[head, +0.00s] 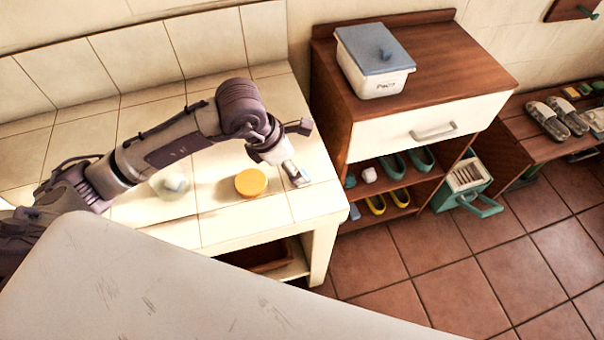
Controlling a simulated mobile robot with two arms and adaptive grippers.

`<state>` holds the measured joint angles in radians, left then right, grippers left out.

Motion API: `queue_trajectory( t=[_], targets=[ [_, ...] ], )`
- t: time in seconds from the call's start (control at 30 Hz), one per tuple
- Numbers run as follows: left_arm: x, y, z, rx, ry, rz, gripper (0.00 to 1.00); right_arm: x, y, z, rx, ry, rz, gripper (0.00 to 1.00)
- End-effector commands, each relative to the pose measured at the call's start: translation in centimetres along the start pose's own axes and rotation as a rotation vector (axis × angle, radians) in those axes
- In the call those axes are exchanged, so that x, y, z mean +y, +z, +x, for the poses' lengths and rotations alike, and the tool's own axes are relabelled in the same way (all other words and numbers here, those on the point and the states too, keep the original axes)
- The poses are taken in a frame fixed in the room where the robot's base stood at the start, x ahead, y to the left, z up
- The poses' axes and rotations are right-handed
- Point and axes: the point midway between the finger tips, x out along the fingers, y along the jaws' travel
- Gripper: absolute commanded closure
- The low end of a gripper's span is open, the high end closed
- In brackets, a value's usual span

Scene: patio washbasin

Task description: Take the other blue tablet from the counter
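My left arm reaches in from the left over the tiled counter (220,226). My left gripper (296,172) points down near the counter's right end, just right of a round yellow-orange lid or disc (251,182). A small pale grey-blue piece shows at its fingertips; I cannot tell whether this is a blue tablet or part of the fingers. Whether the fingers are open or shut is too small to see. A clear round dish (172,186) with a pale bluish lump stands left of the disc, partly below the arm. My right gripper is out of view.
A wooden cabinet (440,60) with a white drawer stands right of the counter. It carries a white box (372,75) with a blue-grey lid, with shoes on the shelves below. A green-and-white caddy (466,180) and a sandal bench (540,145) stand further right. The tiled floor in front is clear.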

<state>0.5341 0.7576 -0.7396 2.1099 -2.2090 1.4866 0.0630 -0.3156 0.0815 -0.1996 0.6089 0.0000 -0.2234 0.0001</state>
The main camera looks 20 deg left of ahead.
Motion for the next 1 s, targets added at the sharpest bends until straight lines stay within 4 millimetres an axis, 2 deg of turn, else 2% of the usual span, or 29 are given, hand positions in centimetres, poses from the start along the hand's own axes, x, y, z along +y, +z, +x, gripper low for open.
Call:
queue_trajectory(
  t=[0.03, 0.1, 0.2, 0.4, 0.67, 1.0],
  targets=[
    [-0.1, 0.0, 0.2, 0.0, -0.002, 0.0, 0.31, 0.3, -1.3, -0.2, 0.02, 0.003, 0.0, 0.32],
    [-0.1, 0.0, 0.8, 0.001, -0.003, -0.001, 0.31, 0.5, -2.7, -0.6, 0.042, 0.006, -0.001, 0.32],
    [-0.1, -0.1, 2.3, 0.003, -0.005, -0.003, 0.31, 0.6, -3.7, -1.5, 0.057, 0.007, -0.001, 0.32],
    [0.0, -0.1, 4.9, 0.0, -0.002, -0.001, 0.31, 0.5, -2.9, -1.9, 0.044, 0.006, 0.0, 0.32],
    [0.1, -0.2, 5.3, -0.002, 0.0, 0.0, 0.31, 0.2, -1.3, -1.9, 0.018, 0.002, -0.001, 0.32],
    [0.1, -0.2, 5.3, -0.001, 0.0, 0.0, 0.86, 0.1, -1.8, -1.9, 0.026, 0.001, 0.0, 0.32]
  ],
)
